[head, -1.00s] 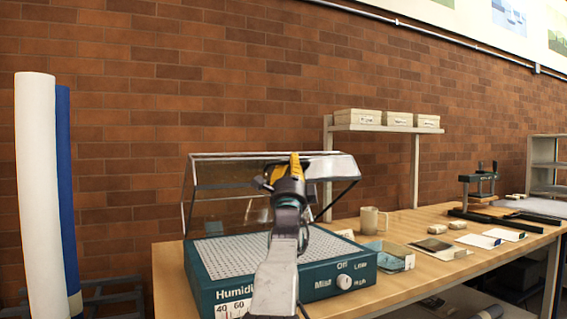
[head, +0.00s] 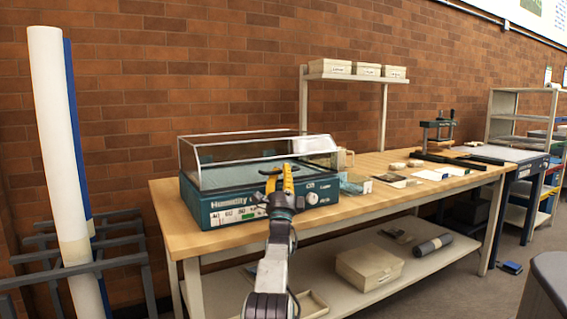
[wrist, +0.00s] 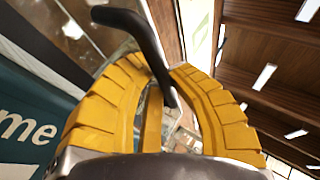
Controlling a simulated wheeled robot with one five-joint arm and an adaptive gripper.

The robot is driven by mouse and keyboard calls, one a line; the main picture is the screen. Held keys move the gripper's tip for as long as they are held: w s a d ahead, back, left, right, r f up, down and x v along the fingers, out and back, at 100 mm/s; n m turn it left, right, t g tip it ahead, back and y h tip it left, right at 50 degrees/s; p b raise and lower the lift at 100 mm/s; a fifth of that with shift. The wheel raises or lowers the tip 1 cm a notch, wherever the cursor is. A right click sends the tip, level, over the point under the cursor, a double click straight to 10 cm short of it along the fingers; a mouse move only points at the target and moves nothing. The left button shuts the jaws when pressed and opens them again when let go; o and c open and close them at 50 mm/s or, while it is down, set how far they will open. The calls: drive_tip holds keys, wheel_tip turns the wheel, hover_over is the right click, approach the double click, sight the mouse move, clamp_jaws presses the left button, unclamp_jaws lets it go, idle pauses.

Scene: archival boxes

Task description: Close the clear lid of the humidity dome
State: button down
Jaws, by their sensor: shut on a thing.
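The humidity dome has a teal base (head: 245,205) with a dial and display on the front, standing on the wooden bench. My gripper (head: 279,179) is at the front right of the dome. In the wrist view, its yellow fingers are closed around a dark bar-like handle (wrist: 148,42), with the teal base (wrist: 28,125) at left. The fingers hide part of the lid's front edge.
A shelf with boxes (head: 365,69) stands behind. White and blue rolls (head: 58,130) lean in a grey rack (head: 98,258) at left. A lower shelf holds a box (head: 369,266).

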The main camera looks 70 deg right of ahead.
drive_tip(key=shift+a+f, duration=0.1)
drive_tip(key=shift+f, duration=0.7)
drive_tip(key=shift+f, duration=0.1)
drive_tip(key=c, duration=1.4)
unclamp_jaws()
drive_tip(key=shift+a, duration=0.2)
drive_tip(key=v, duration=1.1)
drive_tip(key=shift+s+f, duration=0.15)
drive_tip(key=shift+f, duration=0.2)
drive_tip(key=shift+a, duration=0.1)
